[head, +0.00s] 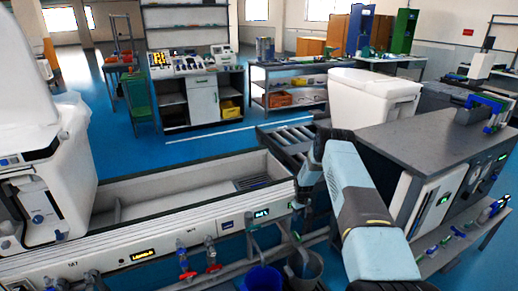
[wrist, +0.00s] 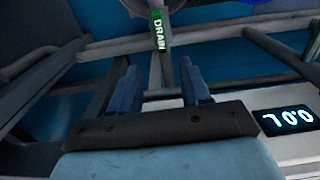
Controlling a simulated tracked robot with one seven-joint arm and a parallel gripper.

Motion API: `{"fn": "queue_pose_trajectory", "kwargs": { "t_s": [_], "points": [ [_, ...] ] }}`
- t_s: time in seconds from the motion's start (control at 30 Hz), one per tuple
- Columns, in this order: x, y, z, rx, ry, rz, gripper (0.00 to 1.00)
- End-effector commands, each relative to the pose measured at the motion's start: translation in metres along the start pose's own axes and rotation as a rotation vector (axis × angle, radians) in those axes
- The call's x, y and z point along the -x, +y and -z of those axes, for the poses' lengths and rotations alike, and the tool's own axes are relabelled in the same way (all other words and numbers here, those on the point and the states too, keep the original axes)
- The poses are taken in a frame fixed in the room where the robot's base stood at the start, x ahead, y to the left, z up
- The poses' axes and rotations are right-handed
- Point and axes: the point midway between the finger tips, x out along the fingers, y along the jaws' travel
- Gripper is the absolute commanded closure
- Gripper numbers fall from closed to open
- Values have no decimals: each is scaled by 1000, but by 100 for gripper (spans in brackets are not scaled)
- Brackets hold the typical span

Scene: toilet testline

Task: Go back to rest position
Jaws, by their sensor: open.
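My gripper (wrist: 158,88) shows in the wrist view with its two blue fingers apart and nothing between them. Just beyond the fingertips is a thin grey pipe with a green DRAIN label (wrist: 159,32). I cannot tell from this view whether the fingers touch the pipe. In the head view my arm reaches forward and down from the lower right, beside the right end of the test line (head: 150,255). The gripper's fingers cannot be made out there.
A lit volume display (wrist: 289,121) is right of the gripper. Red-handled taps (head: 212,255) and buckets (head: 263,278) are at the line's front. A white toilet unit (head: 65,170) stands left. A grey-topped cabinet (head: 430,140) is close right of my arm. Blue floor lies beyond.

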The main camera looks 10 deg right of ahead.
Motion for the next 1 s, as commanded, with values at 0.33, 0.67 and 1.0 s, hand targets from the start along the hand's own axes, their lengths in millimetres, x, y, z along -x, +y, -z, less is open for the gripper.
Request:
{"fn": "queue_pose_trajectory", "kwargs": {
  "t_s": [0.33, 0.67, 1.0],
  "points": [
    [105, 1, 20, -16, 36, -26, 53],
    [222, -7, 23, -39, 73, -52, 53],
    [337, -24, 7, -67, 115, -77, 53]
  ]
}}
